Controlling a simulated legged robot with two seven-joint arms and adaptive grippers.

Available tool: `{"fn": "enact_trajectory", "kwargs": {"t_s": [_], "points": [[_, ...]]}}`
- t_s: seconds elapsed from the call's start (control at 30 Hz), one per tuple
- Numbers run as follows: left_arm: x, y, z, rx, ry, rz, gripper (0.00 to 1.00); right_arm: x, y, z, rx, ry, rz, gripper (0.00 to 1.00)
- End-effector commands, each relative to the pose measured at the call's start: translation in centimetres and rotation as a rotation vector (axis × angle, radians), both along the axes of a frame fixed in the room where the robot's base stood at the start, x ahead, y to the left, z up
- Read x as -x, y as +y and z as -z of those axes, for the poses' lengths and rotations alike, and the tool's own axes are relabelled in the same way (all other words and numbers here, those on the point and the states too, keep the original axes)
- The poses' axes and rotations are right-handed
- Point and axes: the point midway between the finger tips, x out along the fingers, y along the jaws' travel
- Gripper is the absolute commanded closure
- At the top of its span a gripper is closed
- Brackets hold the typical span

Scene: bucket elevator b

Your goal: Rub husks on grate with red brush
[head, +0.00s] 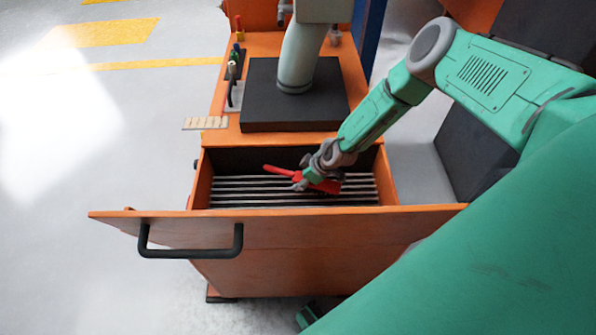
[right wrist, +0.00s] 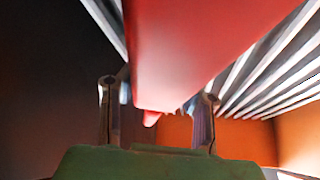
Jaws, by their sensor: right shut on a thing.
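The red brush (head: 326,184) is held by my right gripper (head: 303,184) over the grate (head: 240,190) inside the open orange drawer. The grate has light and dark bars running left to right in the head view. In the right wrist view, the red brush (right wrist: 200,50) fills the upper middle, between the two fingers of my right gripper (right wrist: 158,100). The grate bars (right wrist: 275,70) show behind it at the right. I cannot tell whether the brush touches the bars. No husks can be made out. My left gripper is not in view.
The drawer's orange front (head: 300,228) with a black handle (head: 190,252) stands toward me. Behind the drawer is a dark block (head: 262,105) with a grey-green pipe (head: 300,60). Small coloured knobs (head: 236,55) stand at the left. The floor at left is clear.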

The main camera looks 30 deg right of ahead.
Motion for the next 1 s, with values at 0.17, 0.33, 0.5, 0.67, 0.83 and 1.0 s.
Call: {"fn": "enact_trajectory", "kwargs": {"t_s": [0.17,0.33,0.5,0.67,0.83,1.0], "points": [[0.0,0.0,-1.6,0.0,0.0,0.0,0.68,1.7,1.0,-0.2,-0.001,0.008,-0.002,1.0],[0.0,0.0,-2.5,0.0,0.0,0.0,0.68,2.8,1.7,-0.1,-0.001,0.008,-0.002,1.0],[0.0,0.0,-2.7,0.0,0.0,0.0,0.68,3.2,1.9,0.0,-0.002,0.006,-0.002,1.0],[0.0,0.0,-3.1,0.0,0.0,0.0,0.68,3.8,2.2,0.0,-0.002,0.009,-0.003,1.0],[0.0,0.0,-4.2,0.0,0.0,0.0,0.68,5.1,3.0,0.0,-0.002,0.01,-0.003,1.0],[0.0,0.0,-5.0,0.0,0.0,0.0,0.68,6.3,3.7,0.1,-0.002,0.01,-0.003,1.0]]}}
